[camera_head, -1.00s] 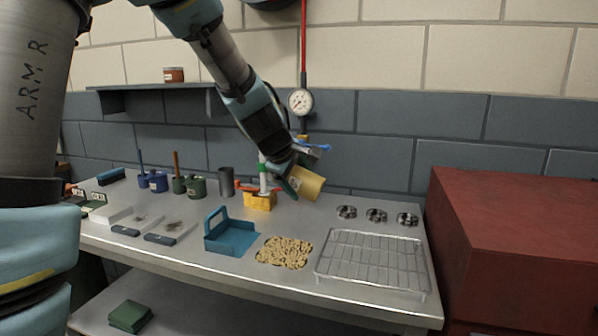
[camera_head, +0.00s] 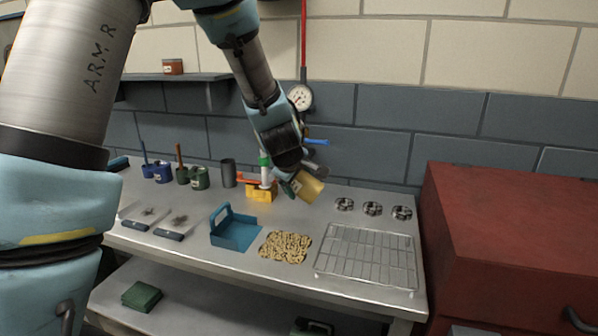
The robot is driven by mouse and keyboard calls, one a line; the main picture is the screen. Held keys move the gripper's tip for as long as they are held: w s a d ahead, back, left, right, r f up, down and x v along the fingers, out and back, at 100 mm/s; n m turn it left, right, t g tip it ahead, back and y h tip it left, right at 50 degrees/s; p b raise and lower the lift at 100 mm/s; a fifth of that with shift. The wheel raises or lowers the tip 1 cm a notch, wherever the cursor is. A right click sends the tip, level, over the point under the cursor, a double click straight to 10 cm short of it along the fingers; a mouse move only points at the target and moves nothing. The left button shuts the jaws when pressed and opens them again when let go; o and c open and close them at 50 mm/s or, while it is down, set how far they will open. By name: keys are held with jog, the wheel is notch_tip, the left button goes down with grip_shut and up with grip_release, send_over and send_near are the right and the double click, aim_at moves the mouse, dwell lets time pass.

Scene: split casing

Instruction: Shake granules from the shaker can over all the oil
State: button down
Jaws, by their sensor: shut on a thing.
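My gripper (camera_head: 291,186) is shut on a yellowish shaker can (camera_head: 309,187), held tilted above the back middle of the workbench. The arm and gripper hide part of the can. Below and in front of it, a patch of tan granules (camera_head: 286,247) covers an area of the bench top. I cannot tell whether granules are falling from the can.
A blue dustpan-like tray (camera_head: 236,235) stands left of the granules and a wire rack (camera_head: 366,258) right of them. Three metal rings (camera_head: 372,209) lie behind the rack. A yellow block (camera_head: 260,192) stands near the can. A red cabinet (camera_head: 510,230) bounds the right.

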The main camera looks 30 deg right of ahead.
jog(key=shift+s+d+r, duration=0.1)
jog(key=shift+r, duration=0.1)
jog(key=shift+r+t+y+p, duration=0.15)
jog(key=shift+t+y+p, duration=0.2)
jog(key=shift+p, duration=0.2)
jog(key=shift+m, duration=0.4)
jog(key=shift+r+m+t+y, duration=0.4)
jog(key=shift+m+t+y, duration=0.1)
jog(key=shift+t+y, duration=0.5)
jog(key=shift+r+m+t+y, duration=0.2)
jog(key=shift+m+t+y, duration=0.15)
jog(key=shift+t, duration=0.3)
jog(key=m+t+y, duration=0.1)
jog(key=r+m+t+y, duration=0.1)
jog(key=t, duration=0.1)
jog(key=shift+r, duration=0.3)
